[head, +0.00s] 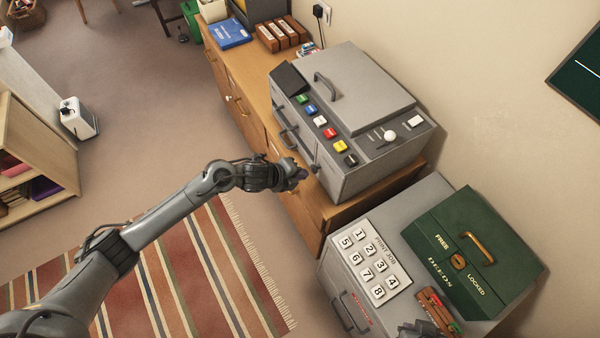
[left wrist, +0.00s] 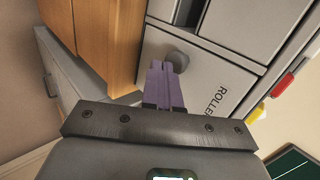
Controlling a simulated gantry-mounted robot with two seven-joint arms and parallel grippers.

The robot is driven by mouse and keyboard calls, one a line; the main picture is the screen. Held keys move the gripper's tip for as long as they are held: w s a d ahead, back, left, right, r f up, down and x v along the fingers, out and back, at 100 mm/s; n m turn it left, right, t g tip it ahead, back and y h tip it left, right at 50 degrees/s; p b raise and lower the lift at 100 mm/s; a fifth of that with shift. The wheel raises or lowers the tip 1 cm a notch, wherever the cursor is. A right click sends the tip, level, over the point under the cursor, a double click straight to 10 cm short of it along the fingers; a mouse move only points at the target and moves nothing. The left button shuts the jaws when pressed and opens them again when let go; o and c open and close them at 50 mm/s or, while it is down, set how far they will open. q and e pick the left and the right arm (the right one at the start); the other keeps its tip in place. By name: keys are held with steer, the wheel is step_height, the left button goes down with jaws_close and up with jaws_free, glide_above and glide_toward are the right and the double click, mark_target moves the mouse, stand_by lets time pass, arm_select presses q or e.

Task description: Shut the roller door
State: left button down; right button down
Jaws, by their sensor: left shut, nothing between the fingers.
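The roller door (left wrist: 205,85) is a light grey panel marked "ROLLER" in the left wrist view, with a round grey knob (left wrist: 179,62). It belongs to the front of the grey machine (head: 390,163) on the wooden cabinet. I cannot tell from these views how far the door stands open. My left gripper (head: 303,174) is shut and empty in front of this panel. Its purple fingertips (left wrist: 165,85) are at or just short of the knob; contact is unclear.
Coloured buttons (head: 320,121) and a front handle (head: 288,138) lie beside the door. A grey print-job unit (head: 345,262) with numbered keys and a green box (head: 475,245) stands to the right. Open floor with a striped rug (head: 185,270) lies in front.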

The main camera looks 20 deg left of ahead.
arm_select(q)
steer(key=shift+w+m+g+h+b, duration=0.5)
steer(key=shift+w+m+h+b, duration=0.1)
steer(key=shift+w+m+b, duration=0.3)
